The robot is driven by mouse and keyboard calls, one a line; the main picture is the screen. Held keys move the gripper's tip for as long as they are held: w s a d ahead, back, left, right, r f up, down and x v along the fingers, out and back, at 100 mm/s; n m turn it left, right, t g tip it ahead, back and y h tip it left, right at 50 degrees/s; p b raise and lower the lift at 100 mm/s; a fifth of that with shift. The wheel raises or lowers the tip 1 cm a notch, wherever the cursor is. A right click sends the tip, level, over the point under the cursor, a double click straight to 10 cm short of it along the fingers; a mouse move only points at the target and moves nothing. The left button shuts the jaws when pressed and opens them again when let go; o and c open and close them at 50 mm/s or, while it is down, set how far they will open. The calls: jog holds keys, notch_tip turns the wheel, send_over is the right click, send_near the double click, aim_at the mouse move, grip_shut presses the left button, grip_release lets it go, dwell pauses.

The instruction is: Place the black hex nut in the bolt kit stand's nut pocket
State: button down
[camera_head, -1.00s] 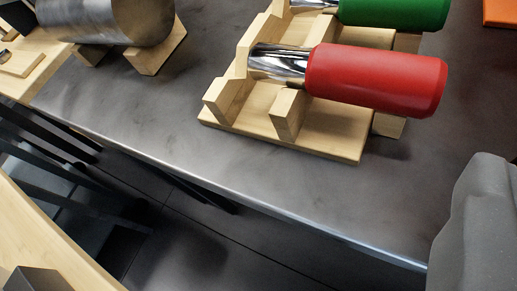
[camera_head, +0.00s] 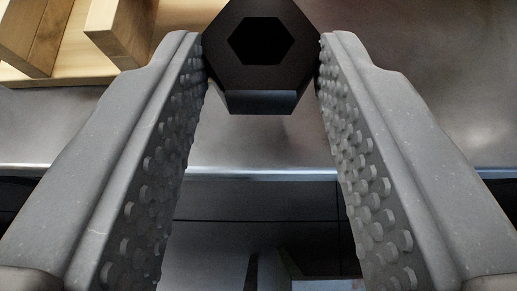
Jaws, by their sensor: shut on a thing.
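The black hex nut (camera_head: 262,84) is at the top middle of the view, with its hexagonal hole facing me. My gripper (camera_head: 262,62) is shut on the nut, its two grey studded fingers touching it on the left and right near their tips. The nut is held in front of a dark metal tabletop. I cannot tell how high above the surface it is.
A light wooden rack (camera_head: 128,30) with upright blocks stands at the top left, beyond the left finger. The metal table (camera_head: 440,115) has its bright front edge (camera_head: 262,174) running across the middle. The tabletop to the right is clear.

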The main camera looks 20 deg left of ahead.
jog(key=shift+f+b, duration=0.55)
jog(key=shift+f, duration=2.15)
jog(key=c, duration=1)
grip_release()
jog(key=shift+d+r+b, duration=0.1)
jog(key=shift+b, duration=0.2)
jog(key=shift+s+d+r+b, duration=0.25)
jog(key=shift+s+b, duration=0.3)
jog(key=shift+b, duration=0.4)
jog(key=b, duration=0.1)
send_near(263, 167)
jog(key=shift+w+r, duration=0.55)
jog(key=shift+r, duration=0.5)
jog(key=shift+b+v, duration=1.4)
jog(key=shift+v, duration=0.1)
